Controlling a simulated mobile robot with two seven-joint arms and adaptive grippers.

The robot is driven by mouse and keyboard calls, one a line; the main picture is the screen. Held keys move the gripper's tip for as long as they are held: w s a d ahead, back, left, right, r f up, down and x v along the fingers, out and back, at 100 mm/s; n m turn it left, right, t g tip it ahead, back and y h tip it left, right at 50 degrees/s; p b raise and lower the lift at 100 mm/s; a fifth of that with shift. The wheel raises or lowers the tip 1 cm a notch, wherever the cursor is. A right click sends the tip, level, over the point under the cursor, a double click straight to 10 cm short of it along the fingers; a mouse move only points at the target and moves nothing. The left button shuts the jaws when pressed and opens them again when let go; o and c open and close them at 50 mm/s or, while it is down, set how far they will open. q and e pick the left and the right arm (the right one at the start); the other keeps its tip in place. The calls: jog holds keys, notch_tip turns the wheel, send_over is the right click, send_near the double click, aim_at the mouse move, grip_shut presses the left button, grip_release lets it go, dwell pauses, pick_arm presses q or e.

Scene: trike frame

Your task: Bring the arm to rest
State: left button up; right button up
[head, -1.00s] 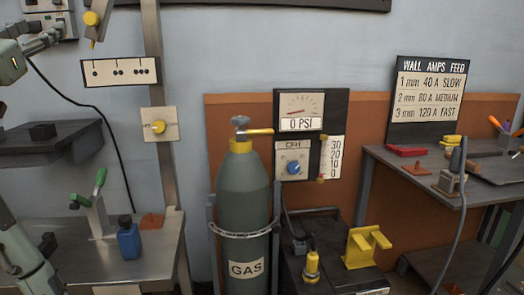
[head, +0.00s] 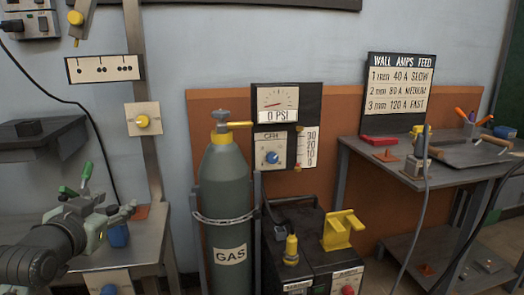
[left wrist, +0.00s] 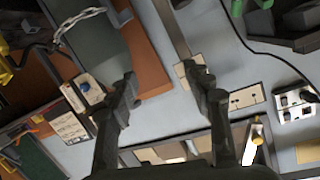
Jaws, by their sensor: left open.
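My left arm comes in at the lower left of the head view. My left gripper (head: 98,215) is in front of the metal bench there and hides part of a green-handled clamp. In the left wrist view the two dark fingers of my left gripper (left wrist: 168,92) stand wide apart with nothing between them. They point toward the wall and its fittings, which look tilted in that view. My right gripper is not in view.
A grey gas cylinder (head: 223,195) stands chained in the middle. A black machine with a yellow bracket (head: 342,230) is beside it. A blue bottle (head: 118,236) is close to my left gripper. A tool-covered table (head: 385,160) stands at the right.

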pick_arm(q)
jog(key=s+d+f+g+h, duration=0.1)
jog(key=s+d+f+g, duration=0.2)
jog(key=s+d+f, duration=0.55)
jog(key=s+d+f+g+h, duration=0.1)
jog(key=s+d+f+g, duration=0.2)
jog(key=s+f, duration=1)
jog(key=s+a+f+g+y+p, duration=0.1)
jog(key=s+a+f+g+p, duration=0.1)
jog(key=f, duration=0.6)
jog(key=s+a+f+g+y+p, duration=0.1)
jog(key=s+a+f+g+p, duration=0.2)
jog(key=f, duration=0.4)
jog(key=shift+a+f+g+p, duration=0.35)
jog(key=shift+a+g+p, duration=0.35)
jog(key=shift+a, duration=0.4)
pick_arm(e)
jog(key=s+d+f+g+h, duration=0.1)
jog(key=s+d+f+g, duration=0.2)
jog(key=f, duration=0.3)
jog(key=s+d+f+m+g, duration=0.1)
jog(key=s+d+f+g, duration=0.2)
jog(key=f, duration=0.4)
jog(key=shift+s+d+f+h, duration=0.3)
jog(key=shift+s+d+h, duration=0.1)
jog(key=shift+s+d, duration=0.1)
